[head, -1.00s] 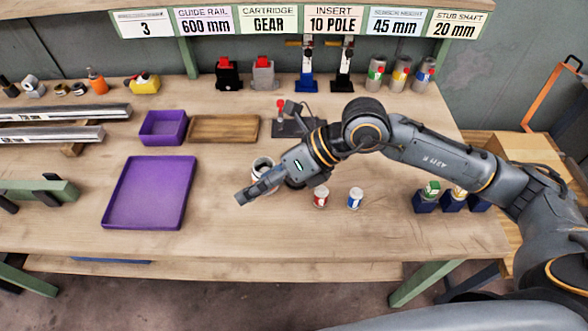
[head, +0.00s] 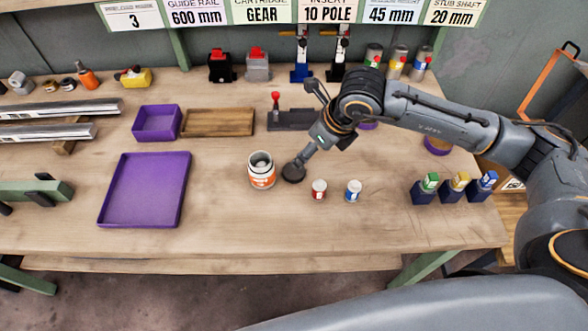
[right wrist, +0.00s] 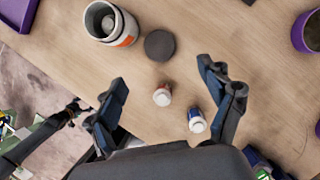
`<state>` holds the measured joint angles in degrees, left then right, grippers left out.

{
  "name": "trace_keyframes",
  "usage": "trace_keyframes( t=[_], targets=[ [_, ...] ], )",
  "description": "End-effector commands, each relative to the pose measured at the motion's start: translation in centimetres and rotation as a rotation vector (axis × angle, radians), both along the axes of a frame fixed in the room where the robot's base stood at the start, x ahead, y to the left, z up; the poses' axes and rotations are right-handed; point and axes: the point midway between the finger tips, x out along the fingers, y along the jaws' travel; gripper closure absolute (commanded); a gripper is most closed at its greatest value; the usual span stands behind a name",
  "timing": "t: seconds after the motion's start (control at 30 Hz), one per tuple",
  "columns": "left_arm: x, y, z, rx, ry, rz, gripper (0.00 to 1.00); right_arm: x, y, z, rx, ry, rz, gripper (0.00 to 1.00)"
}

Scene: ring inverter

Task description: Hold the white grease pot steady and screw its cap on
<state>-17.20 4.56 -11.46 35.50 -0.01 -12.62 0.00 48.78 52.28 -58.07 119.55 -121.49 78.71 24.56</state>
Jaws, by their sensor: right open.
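The white grease pot (head: 261,171) stands upright and open on the bench, with an orange label; it also shows at the top of the right wrist view (right wrist: 110,25). Its cap, a dark round disc (head: 293,173), lies flat on the bench just right of the pot, apart from it; it shows whole in the right wrist view (right wrist: 160,45). My right gripper (head: 302,158) is above the cap. In the right wrist view its fingers (right wrist: 163,75) are spread wide with nothing between them. My left gripper is not seen in the head view.
A small red-labelled jar (head: 319,190) and a blue-labelled jar (head: 353,191) stand close right of the cap. A purple tray (head: 105,190) lies to the left, with free bench between it and the pot.

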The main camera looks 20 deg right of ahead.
Motion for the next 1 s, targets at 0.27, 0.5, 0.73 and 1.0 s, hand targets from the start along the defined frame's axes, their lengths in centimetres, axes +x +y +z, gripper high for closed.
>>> trace_keyframes(
  t=[0.27, 0.5, 0.73, 1.0],
  targets=[
    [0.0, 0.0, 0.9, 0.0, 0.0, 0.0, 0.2, 1.5, 1.1, -4.6, 0.0, 0.004, 0.0, 0.19],
    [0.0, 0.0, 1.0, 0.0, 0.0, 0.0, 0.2, 1.9, 1.3, -5.6, 0.0, -0.001, 0.001, 0.19],
    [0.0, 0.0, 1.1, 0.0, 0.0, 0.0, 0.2, 1.9, 1.3, -5.7, 0.0, 0.001, 0.0, 0.19],
    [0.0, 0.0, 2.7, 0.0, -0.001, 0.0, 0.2, 2.5, 2.0, -9.1, 0.0, 0.004, -0.002, 0.19]
  ],
)
